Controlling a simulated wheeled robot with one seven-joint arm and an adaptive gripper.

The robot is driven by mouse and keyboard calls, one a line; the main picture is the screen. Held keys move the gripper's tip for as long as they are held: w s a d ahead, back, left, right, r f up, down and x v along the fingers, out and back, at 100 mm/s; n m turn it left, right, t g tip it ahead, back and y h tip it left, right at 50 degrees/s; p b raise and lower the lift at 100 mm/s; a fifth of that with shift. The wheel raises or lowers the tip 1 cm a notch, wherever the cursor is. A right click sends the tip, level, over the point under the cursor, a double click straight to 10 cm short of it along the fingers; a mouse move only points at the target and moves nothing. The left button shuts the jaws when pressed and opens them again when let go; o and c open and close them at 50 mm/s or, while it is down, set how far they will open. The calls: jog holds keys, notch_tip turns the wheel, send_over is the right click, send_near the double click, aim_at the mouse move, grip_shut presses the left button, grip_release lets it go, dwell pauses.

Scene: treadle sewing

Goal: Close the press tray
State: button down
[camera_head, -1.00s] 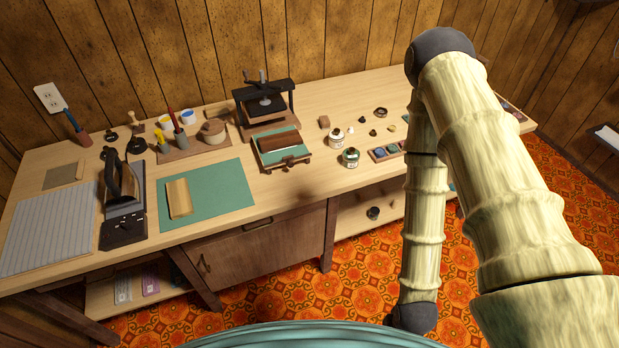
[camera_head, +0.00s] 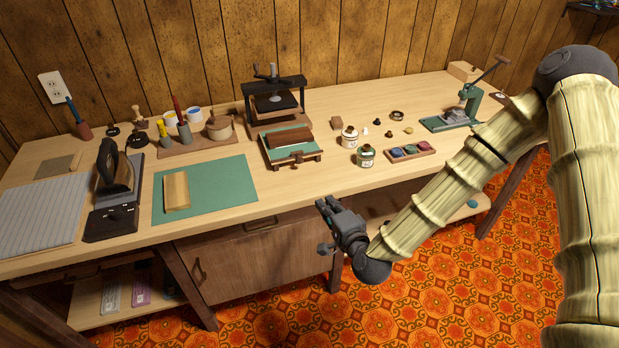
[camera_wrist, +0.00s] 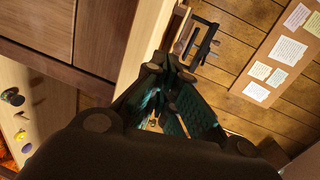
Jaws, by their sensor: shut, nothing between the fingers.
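The press tray (camera_head: 281,156) is a wooden-framed tray with a green surface and a brown block on it. It sticks out toward the front of the table from under the dark press (camera_head: 274,98), with a small handle (camera_head: 297,158) at its front edge. My gripper (camera_head: 325,208) is in front of the table's edge, below and apart from the tray, with its fingers shut and empty. In the wrist view my gripper (camera_wrist: 170,65) points toward the tabletop, and a dark press frame (camera_wrist: 205,42) shows beyond the fingertips.
Two small jars (camera_head: 366,156) and a palette of coloured pads (camera_head: 410,151) stand right of the tray. A green lever tool (camera_head: 466,106) is farther right. A green mat (camera_head: 222,188) lies to the left. The tabletop between mat and tray is clear.

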notch_tip(320, 180, up, 2)
jog(key=w+m+t, duration=0.1)
jog(key=w, duration=0.1)
jog(key=p, duration=0.2)
send_near(303, 155)
jog(key=x, duration=0.4)
jog(key=shift+w+a+f, duration=0.15)
jog(key=shift+w+a, duration=0.05)
jog(key=shift+w, duration=0.05)
jog(key=shift+w, duration=0.1)
